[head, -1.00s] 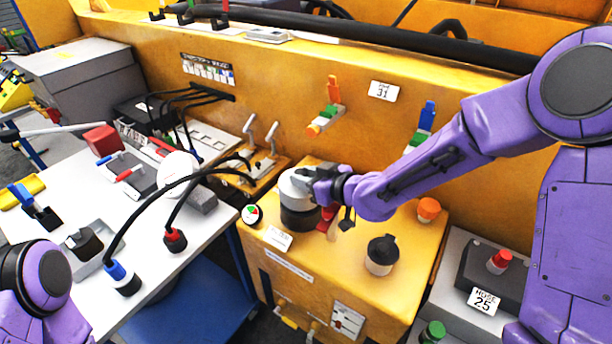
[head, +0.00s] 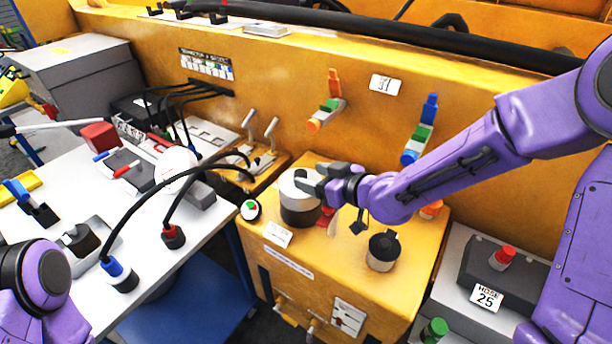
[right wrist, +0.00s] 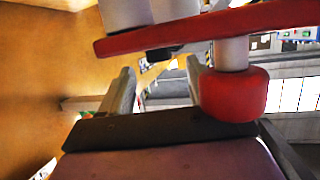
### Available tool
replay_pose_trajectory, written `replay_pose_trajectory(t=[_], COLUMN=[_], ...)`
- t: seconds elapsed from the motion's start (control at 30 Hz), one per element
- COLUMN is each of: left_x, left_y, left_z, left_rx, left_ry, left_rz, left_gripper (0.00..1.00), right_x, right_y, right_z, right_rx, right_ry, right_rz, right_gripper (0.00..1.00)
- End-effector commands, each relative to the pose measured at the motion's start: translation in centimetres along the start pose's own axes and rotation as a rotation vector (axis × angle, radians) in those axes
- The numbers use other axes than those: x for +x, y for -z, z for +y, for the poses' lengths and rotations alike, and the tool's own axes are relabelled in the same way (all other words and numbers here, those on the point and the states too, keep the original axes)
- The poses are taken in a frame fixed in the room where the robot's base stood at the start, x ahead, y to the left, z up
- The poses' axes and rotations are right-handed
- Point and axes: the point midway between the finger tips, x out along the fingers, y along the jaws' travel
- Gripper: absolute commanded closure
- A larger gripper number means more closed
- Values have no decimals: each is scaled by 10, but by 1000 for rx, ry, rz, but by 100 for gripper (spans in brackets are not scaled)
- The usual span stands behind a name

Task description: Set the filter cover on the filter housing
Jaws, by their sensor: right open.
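A round dark body with a pale grey upper part stands on the yellow cabinet; I take the dark part as the filter housing (head: 299,213) and the pale part as the filter cover (head: 294,186). The pale part looks upright on the dark one; whether it is fully seated cannot be told. My right gripper (head: 318,178) is open at the cover's upper right side, one finger overlapping its top in the head view. Contact is unclear. In the right wrist view its two fingers (right wrist: 158,88) are apart with nothing clearly between them. My left gripper is out of view.
A red bar (right wrist: 210,27) and red knob (right wrist: 234,95) are close in the right wrist view. A black-topped jar (head: 382,251) stands right of the housing. A round red-green button (head: 250,210) is to its left. Cables arch over the white table (head: 205,235).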

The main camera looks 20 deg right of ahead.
Motion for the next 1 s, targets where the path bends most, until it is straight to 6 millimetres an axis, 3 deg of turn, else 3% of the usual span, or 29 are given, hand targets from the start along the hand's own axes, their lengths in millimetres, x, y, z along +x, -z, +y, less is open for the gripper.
replay_pose_trajectory(t=[0.2,0.23,0.33,1.0], left_x=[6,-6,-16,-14], left_y=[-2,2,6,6], left_z=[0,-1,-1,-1], left_rx=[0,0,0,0], left_ry=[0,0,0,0], left_rz=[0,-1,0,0], left_gripper=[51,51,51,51], right_x=[-48,-56,-68,-70], right_y=[0,6,4,1], right_z=[0,0,0,-3], right_rx=[1,0,2,15], right_ry=[-1,0,-1,11], right_rz=[3,-1,-1,9], right_gripper=[37,37,37,37])
